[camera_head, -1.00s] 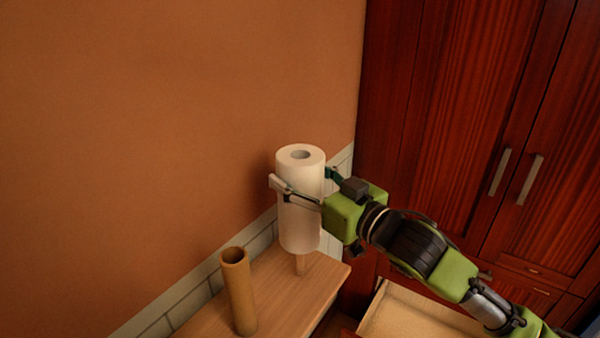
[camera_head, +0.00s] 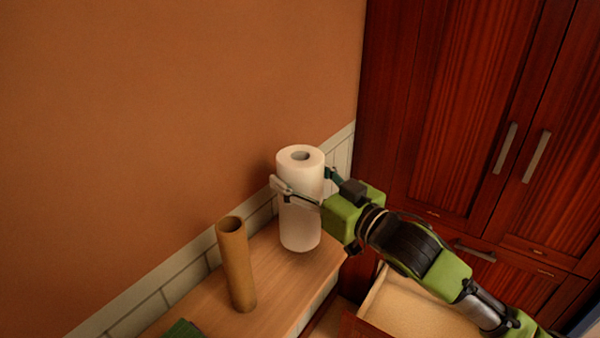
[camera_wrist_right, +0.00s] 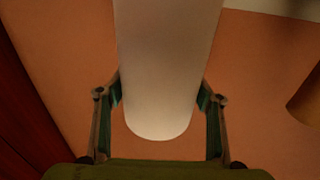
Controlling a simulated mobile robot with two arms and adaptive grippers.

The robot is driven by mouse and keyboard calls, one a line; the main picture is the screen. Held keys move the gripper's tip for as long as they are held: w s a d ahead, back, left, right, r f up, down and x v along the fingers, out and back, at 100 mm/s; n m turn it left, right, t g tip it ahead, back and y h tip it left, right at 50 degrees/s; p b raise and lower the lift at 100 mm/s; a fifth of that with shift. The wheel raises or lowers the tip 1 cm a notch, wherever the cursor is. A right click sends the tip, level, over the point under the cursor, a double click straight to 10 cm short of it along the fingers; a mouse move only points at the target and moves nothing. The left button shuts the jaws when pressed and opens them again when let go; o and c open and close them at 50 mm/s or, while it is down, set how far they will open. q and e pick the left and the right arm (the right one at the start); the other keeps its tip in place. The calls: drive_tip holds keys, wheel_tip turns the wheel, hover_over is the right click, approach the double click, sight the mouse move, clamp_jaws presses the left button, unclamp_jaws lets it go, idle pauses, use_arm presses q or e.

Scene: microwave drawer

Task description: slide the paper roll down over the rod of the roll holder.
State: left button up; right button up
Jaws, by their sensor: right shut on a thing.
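The white paper roll (camera_head: 299,215) is upright above the far end of the wooden counter, its round top hole facing up. My right gripper (camera_head: 302,185) is shut on the roll's upper half, one finger on each side. The wrist view shows the roll (camera_wrist_right: 168,70) between the fingers of this gripper (camera_wrist_right: 160,97). The rod of the roll holder is hidden, and no part of it shows below the roll. The roll's lower end is at or close to the counter; I cannot tell whether it touches. My left gripper is not in view.
A brown cardboard tube (camera_head: 236,265) stands on the counter (camera_head: 275,270) left of the roll. A dark green thing (camera_head: 183,329) shows at the bottom edge. An open drawer (camera_head: 415,306) is below right, before red wooden cabinets (camera_head: 455,120). The orange wall (camera_head: 180,110) is behind.

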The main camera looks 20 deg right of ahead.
drive_tip(key=shift+f+b, duration=0.75)
drive_tip(key=shift+f, duration=0.65)
drive_tip(key=o, duration=1.6)
drive_tip(key=shift+o, duration=0.2)
drive_tip(key=shift+f, duration=0.1)
drive_tip(key=v, duration=0.7)
drive_tip(key=shift+s, duration=0.3)
drive_tip(key=shift+d, duration=0.1)
